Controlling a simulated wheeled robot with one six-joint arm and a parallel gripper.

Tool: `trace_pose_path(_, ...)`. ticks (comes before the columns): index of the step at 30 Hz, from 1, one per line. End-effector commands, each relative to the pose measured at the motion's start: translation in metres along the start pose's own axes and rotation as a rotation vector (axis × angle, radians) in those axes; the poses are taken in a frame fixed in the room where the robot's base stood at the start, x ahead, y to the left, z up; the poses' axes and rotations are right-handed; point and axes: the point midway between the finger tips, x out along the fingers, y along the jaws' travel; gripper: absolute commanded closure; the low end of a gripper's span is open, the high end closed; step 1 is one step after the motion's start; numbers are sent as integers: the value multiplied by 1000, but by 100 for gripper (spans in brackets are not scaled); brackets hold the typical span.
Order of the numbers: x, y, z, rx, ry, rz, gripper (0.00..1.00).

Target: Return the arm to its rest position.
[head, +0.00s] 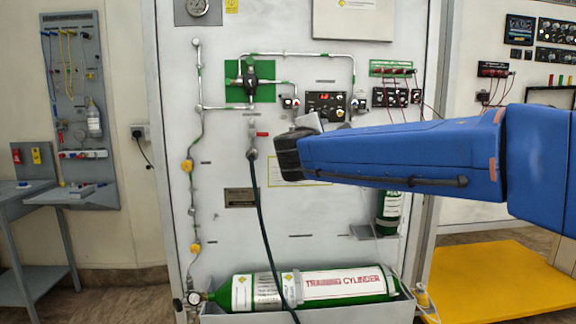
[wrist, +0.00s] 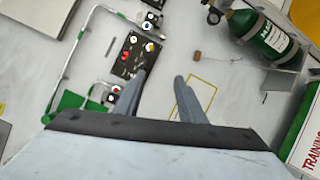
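My gripper (wrist: 162,82) shows in the wrist view with its two grey fingers apart and nothing between them. It is in front of the white trainer panel (head: 225,150), apart from it as far as I can tell. In the head view my blue arm (head: 400,160) reaches in from the right, and its dark end is near the middle of the panel. The fingers are mostly hidden there behind the wrist. A black control box with a red display (head: 326,102) is just above the arm's end; it also shows in the wrist view (wrist: 134,55).
A green and white training cylinder (head: 310,287) lies in a tray at the panel's foot. A smaller green cylinder (head: 389,212) stands below my arm. A dark hose (head: 262,210) hangs left of the arm's end. Pipes and yellow knobs line the panel's left side.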

Motion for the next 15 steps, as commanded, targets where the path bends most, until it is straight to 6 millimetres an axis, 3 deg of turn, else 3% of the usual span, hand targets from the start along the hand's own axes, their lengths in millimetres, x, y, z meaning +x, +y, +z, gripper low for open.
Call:
trace_pose_path(8,-31,-127,96,248,-94,-338,63)
trace_pose_path(15,-100,-246,153,529,-193,-649,63)
